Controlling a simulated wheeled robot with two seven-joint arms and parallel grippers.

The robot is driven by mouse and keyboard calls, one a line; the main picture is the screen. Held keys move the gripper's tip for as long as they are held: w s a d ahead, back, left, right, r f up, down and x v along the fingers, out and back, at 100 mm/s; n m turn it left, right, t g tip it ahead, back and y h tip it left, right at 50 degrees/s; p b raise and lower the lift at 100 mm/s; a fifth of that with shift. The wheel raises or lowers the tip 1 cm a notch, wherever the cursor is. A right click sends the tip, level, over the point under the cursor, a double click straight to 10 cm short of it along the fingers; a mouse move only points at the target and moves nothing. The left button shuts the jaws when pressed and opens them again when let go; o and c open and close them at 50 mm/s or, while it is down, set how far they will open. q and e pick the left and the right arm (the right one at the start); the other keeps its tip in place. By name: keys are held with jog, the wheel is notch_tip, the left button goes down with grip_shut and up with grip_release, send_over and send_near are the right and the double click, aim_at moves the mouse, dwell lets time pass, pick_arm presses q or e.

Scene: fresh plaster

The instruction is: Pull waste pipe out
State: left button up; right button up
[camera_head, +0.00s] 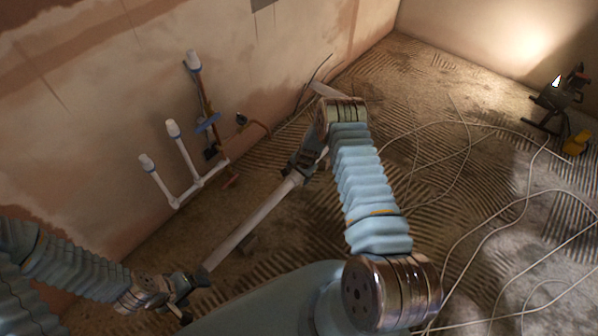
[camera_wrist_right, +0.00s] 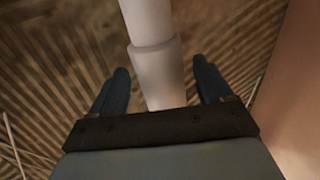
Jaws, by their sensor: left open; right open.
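The long white waste pipe (camera_head: 248,223) runs diagonally just over or along the ridged floor in the head view, from near my left gripper up to my right one. My right gripper (camera_head: 306,166) is at its far end. In the right wrist view the pipe (camera_wrist_right: 156,70), with a thicker collar, lies between the two open fingers (camera_wrist_right: 161,88), with a gap on each side. My left gripper (camera_head: 190,288) is open by the pipe's near end; whether it touches the pipe I cannot tell. My right arm hides part of the far end.
Thin white capped pipes (camera_head: 181,150) stand against the plastered wall (camera_head: 100,90) at left. A loose pale cable (camera_head: 470,125) loops over the floor at right. A work lamp stand (camera_head: 552,100) is at the far right. The floor (camera_head: 440,75) at the back is mostly clear.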

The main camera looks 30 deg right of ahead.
jog(key=p+v, duration=0.1)
jog(key=v, duration=1.2)
jog(key=shift+r+p, duration=0.35)
jog(key=shift+r, duration=0.05)
jog(key=shift+s, duration=0.15)
jog(key=s+a+r+n+g+y+p, duration=0.2)
jog(key=s+a+n, duration=0.9)
jog(key=s+a, duration=1.2)
notch_tip(320, 180, up, 2)
jog(key=shift+s+r+n+y+p, duration=0.1)
jog(key=shift+s+n+y+p, duration=0.2)
jog(key=shift+s+y+p, duration=0.45)
jog(key=shift+s+h, duration=0.1)
jog(key=shift+h, duration=0.15)
